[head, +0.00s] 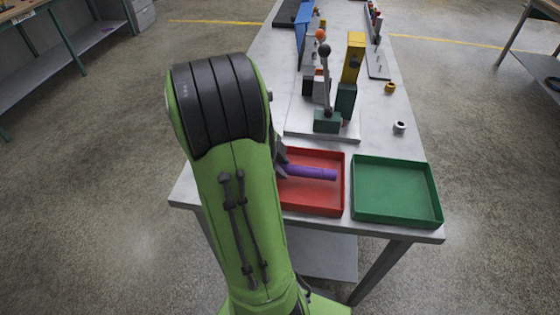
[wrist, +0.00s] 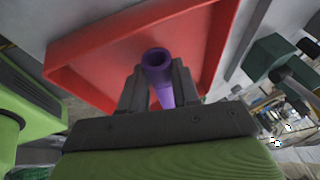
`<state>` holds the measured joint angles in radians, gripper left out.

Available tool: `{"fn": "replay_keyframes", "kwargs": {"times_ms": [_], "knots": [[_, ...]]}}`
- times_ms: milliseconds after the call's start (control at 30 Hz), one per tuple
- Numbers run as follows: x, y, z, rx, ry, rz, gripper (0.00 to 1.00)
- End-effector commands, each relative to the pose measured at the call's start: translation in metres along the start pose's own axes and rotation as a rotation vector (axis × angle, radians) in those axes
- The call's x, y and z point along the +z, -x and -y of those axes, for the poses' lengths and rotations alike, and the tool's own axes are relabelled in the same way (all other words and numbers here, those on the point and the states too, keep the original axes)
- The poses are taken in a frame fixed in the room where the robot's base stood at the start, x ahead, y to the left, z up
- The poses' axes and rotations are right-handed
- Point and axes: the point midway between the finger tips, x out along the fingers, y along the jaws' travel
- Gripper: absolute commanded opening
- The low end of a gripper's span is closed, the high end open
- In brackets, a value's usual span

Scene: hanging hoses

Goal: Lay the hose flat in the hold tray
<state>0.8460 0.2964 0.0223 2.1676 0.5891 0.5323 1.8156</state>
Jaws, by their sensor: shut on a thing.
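A purple hose (head: 310,172) lies roughly level over the red tray (head: 343,192) in the head view, its free end pointing right. My gripper (head: 281,165) is at the hose's left end, mostly hidden behind my green arm. In the wrist view my gripper (wrist: 157,84) is shut on the purple hose (wrist: 157,64), whose open round end faces the camera. The red tray (wrist: 95,45) is behind it. I cannot tell whether the hose touches the tray floor. A green tray (head: 395,190) stands right of the red one and looks empty. No label shows which is the hold tray.
A fixture with a ball-topped lever (head: 325,85) and a yellow-and-green post (head: 352,70) stands on the table behind the trays. A white ring (head: 399,127) and a yellow ring (head: 390,87) lie at the right. The trays sit near the table's front edge.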

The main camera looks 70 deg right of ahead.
Motion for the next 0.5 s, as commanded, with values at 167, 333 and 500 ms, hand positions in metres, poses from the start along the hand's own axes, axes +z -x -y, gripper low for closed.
{"fn": "replay_keyframes", "kwargs": {"times_ms": [167,333,500], "knots": [[0.0063,-0.016,-0.0057,0.001,-0.001,-0.001,0.0],[0.0072,-0.0177,-0.0062,0.001,0.0,0.0,0.0],[0.007,-0.017,-0.006,0.0,0.0,0.0,0.32]]}}
